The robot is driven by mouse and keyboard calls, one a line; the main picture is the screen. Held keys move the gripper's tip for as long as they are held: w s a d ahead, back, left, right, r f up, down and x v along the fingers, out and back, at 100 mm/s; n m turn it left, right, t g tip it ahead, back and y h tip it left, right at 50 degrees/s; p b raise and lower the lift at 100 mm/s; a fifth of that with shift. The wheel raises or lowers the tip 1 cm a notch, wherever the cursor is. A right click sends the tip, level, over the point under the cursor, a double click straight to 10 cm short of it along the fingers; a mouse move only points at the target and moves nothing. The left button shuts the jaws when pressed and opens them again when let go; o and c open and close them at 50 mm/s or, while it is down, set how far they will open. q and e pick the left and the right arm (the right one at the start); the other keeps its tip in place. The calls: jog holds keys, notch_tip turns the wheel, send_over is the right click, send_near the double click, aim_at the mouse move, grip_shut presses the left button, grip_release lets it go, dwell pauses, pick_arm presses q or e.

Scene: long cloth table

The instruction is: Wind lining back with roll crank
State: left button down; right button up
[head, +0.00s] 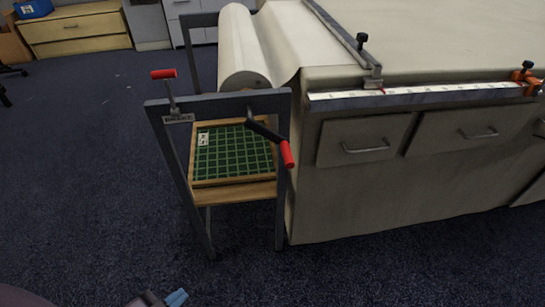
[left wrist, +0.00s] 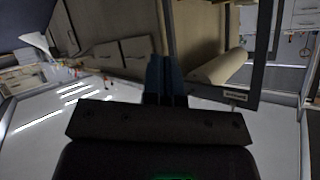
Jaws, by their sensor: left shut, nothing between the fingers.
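A roll of cream lining (head: 235,50) lies in a grey metal stand (head: 218,103) at the left end of the table, and lining runs from it onto the tabletop. The roll crank (head: 265,130) is a black arm on the stand's front bar, with a red grip (head: 287,153) pointing down and right. My left gripper (head: 177,298) shows at the bottom edge, well below and apart from the crank. Its blue fingers (left wrist: 166,82) are shut and empty in the left wrist view, where the roll (left wrist: 222,68) also shows. My right gripper is out of view.
A red-handled lever (head: 163,74) rises from the stand's left corner above a small label. A green gridded tray (head: 232,153) sits inside the stand. The table (head: 400,170) has drawers and a ruler rail (head: 420,95). Blue carpet left of the stand is clear.

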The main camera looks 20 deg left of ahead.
pick_arm(q)
jog(key=w+a+r+m+t+h, duration=0.15)
jog(key=w+m+t+h, duration=0.5)
jog(key=w, duration=0.65)
jog(key=m+g+h, duration=0.6)
jog(key=m+h, duration=0.5)
jog(key=m, duration=0.7)
send_near(268, 135)
jog(key=s+f, duration=0.5)
jog(key=x, duration=1.4)
jog(key=shift+d+f, duration=0.15)
jog(key=shift+d, duration=0.05)
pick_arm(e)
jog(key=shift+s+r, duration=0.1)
pick_arm(q)
jog(key=shift+n, duration=0.25)
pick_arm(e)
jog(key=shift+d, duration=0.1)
